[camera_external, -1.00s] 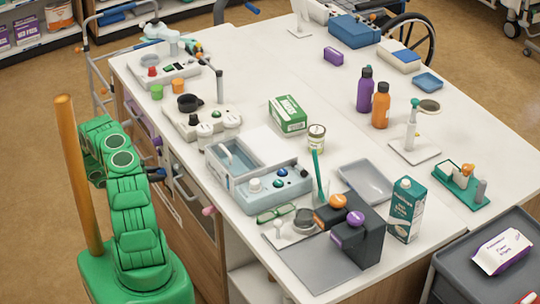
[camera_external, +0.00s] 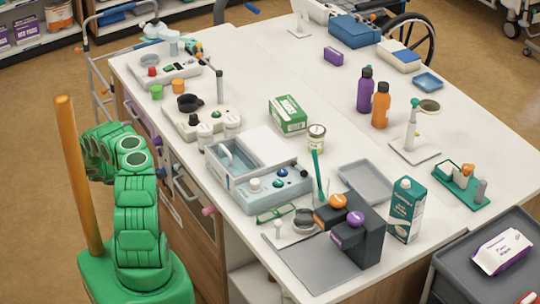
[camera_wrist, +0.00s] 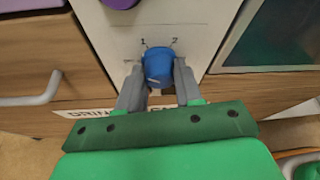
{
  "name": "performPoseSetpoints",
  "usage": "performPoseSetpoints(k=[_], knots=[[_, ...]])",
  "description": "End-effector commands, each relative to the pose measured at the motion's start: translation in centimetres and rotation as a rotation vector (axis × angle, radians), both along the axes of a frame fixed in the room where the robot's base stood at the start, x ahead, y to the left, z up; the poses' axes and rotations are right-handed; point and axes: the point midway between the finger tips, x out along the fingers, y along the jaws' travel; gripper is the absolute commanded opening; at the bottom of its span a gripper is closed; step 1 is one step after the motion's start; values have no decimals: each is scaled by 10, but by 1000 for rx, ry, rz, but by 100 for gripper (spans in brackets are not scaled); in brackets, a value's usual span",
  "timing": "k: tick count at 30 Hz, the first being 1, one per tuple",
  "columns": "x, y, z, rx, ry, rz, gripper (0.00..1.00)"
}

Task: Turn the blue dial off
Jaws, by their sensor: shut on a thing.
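The blue dial (camera_wrist: 158,63) sits on a pale panel in the wrist view, with marks 1 and 2 printed above it. My gripper (camera_wrist: 160,82) has one grey finger on each side of the dial and is shut on it. No clear pointer shows on the dial, so I cannot tell its setting. In the external view my green arm stands at the left, by the front of the counter. The arm hides the dial and my gripper there.
A purple knob (camera_wrist: 120,3) is at the top of the wrist view. A drawer handle (camera_wrist: 38,92) is to the left and a dark glass door (camera_wrist: 270,35) to the right. In the external view an orange post (camera_external: 78,180) stands beside my arm. The counter (camera_external: 250,60) holds many items.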

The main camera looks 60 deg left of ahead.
Motion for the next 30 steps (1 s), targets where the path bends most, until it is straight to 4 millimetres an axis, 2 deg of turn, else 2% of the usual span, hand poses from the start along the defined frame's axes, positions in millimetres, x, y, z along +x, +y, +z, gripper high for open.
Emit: performPoseSetpoints(k=[15,30], knots=[[-1,2,-4,-420,2,-1,4],[0,3,-4,-593,0,0,4]])
